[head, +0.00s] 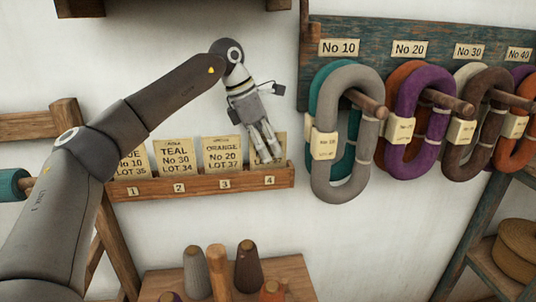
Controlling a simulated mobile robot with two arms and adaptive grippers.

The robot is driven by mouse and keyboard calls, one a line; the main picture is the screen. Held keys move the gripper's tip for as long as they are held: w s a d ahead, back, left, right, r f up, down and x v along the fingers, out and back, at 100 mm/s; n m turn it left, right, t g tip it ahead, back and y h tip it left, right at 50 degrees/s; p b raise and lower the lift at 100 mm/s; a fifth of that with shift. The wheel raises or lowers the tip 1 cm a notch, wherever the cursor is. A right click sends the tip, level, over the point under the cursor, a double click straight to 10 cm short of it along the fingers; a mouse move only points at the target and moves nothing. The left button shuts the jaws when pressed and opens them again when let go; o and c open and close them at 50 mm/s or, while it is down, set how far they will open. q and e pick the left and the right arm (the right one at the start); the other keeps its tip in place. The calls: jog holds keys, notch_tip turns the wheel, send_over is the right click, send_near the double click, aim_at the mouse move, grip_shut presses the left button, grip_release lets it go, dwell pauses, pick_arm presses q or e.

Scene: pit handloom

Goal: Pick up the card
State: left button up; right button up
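A wooden card rack (205,185) on the wall has slots numbered 1 to 4. Slot 2 holds a card reading TEAL No 30 LOT 34 (174,158). Slot 3 holds a card reading ORANGE No 20 LOT 37 (221,156). The card in slot 1 (132,163) is partly covered by my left arm and shows No 10 LOT 35. My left gripper (267,157) points down at slot 4, its fingers in front of a pale card (283,146) whose text is hidden. I cannot tell whether the fingers grip it. My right gripper is out of view.
Yarn hanks, such as a grey one (327,180) and a purple one (407,150), hang on pegs right of the rack. Yarn cones (248,268) stand on a wooden table (298,278) below. The wall between rack and table is clear.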

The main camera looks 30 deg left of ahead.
pick_arm(q)
jog(key=shift+c, duration=0.3)
jog(key=shift+s, duration=0.1)
grip_shut()
jog(key=shift+r, duration=0.2)
